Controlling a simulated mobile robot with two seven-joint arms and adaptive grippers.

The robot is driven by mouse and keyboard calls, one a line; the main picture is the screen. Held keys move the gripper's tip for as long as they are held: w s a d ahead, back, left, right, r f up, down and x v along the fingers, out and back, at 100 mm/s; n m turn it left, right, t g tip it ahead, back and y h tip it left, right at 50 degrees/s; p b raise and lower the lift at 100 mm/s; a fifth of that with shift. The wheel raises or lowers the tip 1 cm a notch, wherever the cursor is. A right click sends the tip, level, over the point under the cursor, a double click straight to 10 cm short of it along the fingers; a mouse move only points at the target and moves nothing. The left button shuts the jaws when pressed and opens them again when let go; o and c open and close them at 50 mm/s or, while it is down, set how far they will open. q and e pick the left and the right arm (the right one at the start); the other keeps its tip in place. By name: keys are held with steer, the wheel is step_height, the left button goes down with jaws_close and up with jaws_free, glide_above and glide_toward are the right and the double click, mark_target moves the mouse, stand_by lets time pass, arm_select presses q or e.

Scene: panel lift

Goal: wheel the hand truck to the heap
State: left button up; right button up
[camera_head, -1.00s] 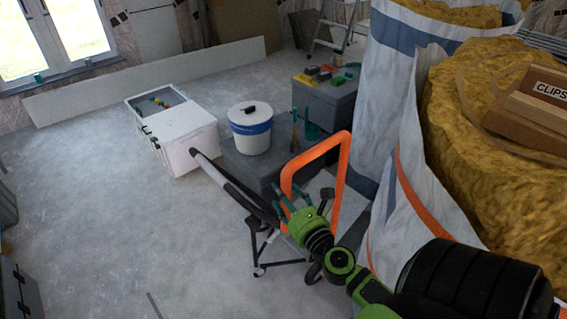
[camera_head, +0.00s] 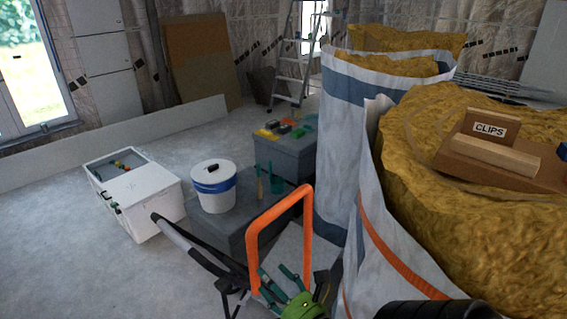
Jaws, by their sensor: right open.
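The hand truck's orange tubular handle (camera_head: 281,207) stands upright at the lower middle of the head view. Its lower part is partly hidden by my arm and cut off by the picture's bottom edge. My right gripper (camera_head: 279,278), green with teal fingers, is at the bottom, in front of the handle's lower part. Its fingers are apart with nothing between them; whether they touch the frame I cannot tell. A heap of yellow wool (camera_head: 450,150) fills large white sacks (camera_head: 337,140) at the right. My left gripper is out of view.
A black and grey tube (camera_head: 185,240) slants left of the handle. Behind are a dark grey box (camera_head: 222,228), a white bucket (camera_head: 214,190), a grey tool chest (camera_head: 283,160) and a white crate (camera_head: 140,200). A stepladder (camera_head: 290,60) stands farther back. Floor is clear at left.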

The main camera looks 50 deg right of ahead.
steer(key=shift+s+a, duration=0.2)
steer(key=shift+s, duration=0.8)
steer(key=shift+s+a, duration=0.2)
steer(key=shift+s, duration=0.75)
steer(key=s+a+f+n+g+y, duration=0.1)
steer(key=s+a+f+n+g, duration=0.1)
steer(key=f+n, duration=0.65)
steer(key=s+a+f+n+g+y, duration=0.1)
steer(key=s+f+n+g, duration=0.3)
steer(key=f, duration=0.7)
steer(key=w+a+f+n+g+y, duration=0.1)
steer(key=a+f+n, duration=0.1)
steer(key=f+n, duration=0.7)
steer(key=s+a+f+n+g, duration=0.3)
steer(key=s+f+n+g, duration=0.1)
steer(key=s+f+n, duration=0.5)
steer(key=s+a+f+n+g, duration=0.3)
steer(key=s+f+n+g, duration=0.2)
steer(key=s+f+n, duration=0.5)
steer(key=shift+s+a+g, duration=0.3)
steer(key=shift+s+a, duration=0.05)
steer(key=shift+s, duration=0.1)
